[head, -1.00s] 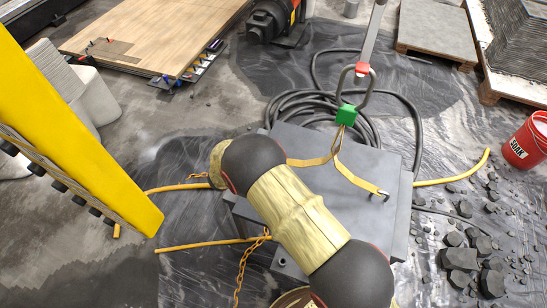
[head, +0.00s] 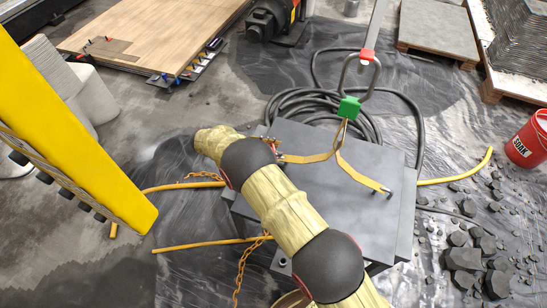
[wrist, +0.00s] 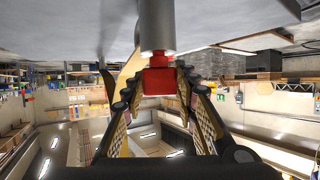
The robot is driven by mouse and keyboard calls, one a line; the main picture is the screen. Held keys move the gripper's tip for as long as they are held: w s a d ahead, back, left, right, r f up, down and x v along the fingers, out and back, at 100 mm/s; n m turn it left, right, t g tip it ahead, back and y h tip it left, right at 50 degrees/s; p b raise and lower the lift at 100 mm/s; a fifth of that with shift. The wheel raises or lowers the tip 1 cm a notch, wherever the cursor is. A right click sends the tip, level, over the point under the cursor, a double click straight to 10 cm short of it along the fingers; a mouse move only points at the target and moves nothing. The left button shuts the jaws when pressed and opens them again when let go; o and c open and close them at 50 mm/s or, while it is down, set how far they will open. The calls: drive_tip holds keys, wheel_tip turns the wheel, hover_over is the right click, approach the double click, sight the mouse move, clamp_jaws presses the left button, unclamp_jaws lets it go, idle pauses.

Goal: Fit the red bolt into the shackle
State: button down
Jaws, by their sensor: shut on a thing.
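In the wrist view, my gripper (wrist: 160,100) is shut on the red bolt (wrist: 158,78), its fingers on either side of the red part. A thick grey cylinder (wrist: 157,28) adjoins the red part and runs to the top edge; I cannot tell whether it is the bolt's shaft. In the head view, a grey loop like a shackle (head: 345,79) hangs below a red collar, with a green block (head: 349,107) at its bottom. Yellow straps (head: 358,173) spread from it over a grey block. A small reddish bit shows at the left strap's end, too small to name.
The grey block (head: 376,157) stands on dark sheeting. Black hose coils (head: 290,104) lie behind it. Yellow chains and hoses are at left. Rubble (head: 463,259) and a red bucket (head: 526,142) are at right. A yellow beam (head: 65,110) fills the left side.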

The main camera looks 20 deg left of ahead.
drive_tip(key=shift+w+f+m+g+h+b, duration=0.2)
drive_tip(key=shift+m+g+h+b, duration=0.1)
drive_tip(key=shift+m+g+b, duration=0.2)
drive_tip(key=shift+s+r+m+g, duration=0.1)
drive_tip(key=shift+r+m+g, duration=0.15)
drive_tip(key=shift+m+g, duration=0.4)
drive_tip(key=c, duration=1.3)
unclamp_jaws()
drive_tip(key=shift+r+p, duration=1.55)
drive_tip(key=shift+r, duration=0.7)
drive_tip(key=shift+s+p, duration=0.1)
drive_tip(key=shift+p, duration=0.2)
